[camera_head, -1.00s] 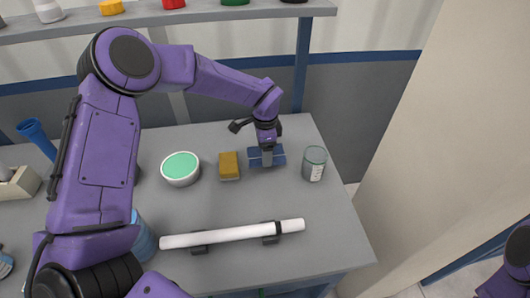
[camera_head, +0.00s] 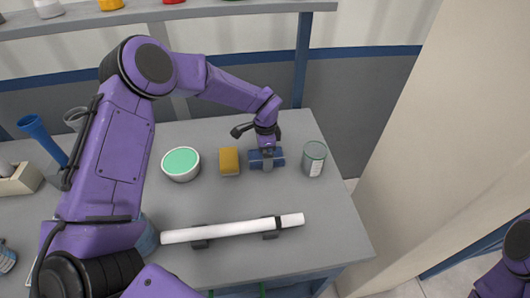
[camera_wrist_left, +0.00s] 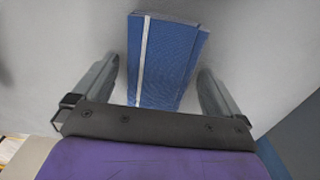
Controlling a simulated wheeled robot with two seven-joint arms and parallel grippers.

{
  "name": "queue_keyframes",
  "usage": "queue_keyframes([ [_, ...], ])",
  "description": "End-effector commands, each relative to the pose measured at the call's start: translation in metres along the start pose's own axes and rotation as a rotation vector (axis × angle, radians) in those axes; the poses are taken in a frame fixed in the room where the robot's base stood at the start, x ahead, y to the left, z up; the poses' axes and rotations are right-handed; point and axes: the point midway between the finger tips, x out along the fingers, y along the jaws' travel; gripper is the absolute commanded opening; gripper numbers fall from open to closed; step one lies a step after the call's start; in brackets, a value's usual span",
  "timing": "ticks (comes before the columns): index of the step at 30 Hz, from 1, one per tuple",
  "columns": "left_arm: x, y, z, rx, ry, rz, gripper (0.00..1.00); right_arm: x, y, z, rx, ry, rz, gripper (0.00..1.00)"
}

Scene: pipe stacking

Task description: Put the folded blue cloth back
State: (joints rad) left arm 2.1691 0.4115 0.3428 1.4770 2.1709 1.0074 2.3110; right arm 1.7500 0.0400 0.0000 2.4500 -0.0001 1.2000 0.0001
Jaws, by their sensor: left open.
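The folded blue cloth (camera_head: 279,158) lies on the grey table between the yellow sponge and the grey can in the head view. My left gripper (camera_head: 267,160) is right over it, pointing down. In the left wrist view the cloth (camera_wrist_left: 165,60), blue with a white stripe, shows between the two open fingers (camera_wrist_left: 160,80). Neither finger is seen closed on it. Whether the fingertips touch the table cannot be told. My right arm shows only in part at the lower right edge of the head view, and its gripper is out of sight.
A yellow sponge (camera_head: 229,161) and a bowl with a green top (camera_head: 181,163) stand to the left of the cloth. A white pipe (camera_head: 232,229) rests on dark supports in front. A shelf (camera_head: 200,16) runs above the back.

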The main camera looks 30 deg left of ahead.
Motion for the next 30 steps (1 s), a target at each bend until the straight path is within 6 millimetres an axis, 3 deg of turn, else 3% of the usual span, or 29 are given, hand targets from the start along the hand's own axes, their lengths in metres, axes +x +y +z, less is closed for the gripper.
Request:
queue_keyframes([
  [3,-0.008,0.0,0.0,0.0,0.0,-0.001,0.99,-0.008,0.001,-0.003,0.0,0.0,0.0,0.43],
  [5,-0.013,-0.001,-0.001,-0.001,0.002,-0.002,0.99,-0.001,0.0,-0.001,0.0,0.0,0.0,0.43],
  [12,-0.074,-0.001,-0.001,-0.001,0.004,-0.004,0.99,0.011,-0.001,0.004,0.0,0.0,0.0,0.43],
  [18,-0.113,-0.001,0.0,0.0,0.001,-0.003,0.99,0.015,-0.001,0.006,0.0,0.0,0.0,0.43],
  [22,-0.123,0.0,0.0,0.0,0.0,-0.001,0.99,0.016,-0.002,0.007,0.0,0.0,0.0,0.43],
  [30,-0.124,0.0,0.0,0.0,0.0,0.0,0.99,0.016,-0.001,0.006,0.0,0.0,0.0,0.43],
])
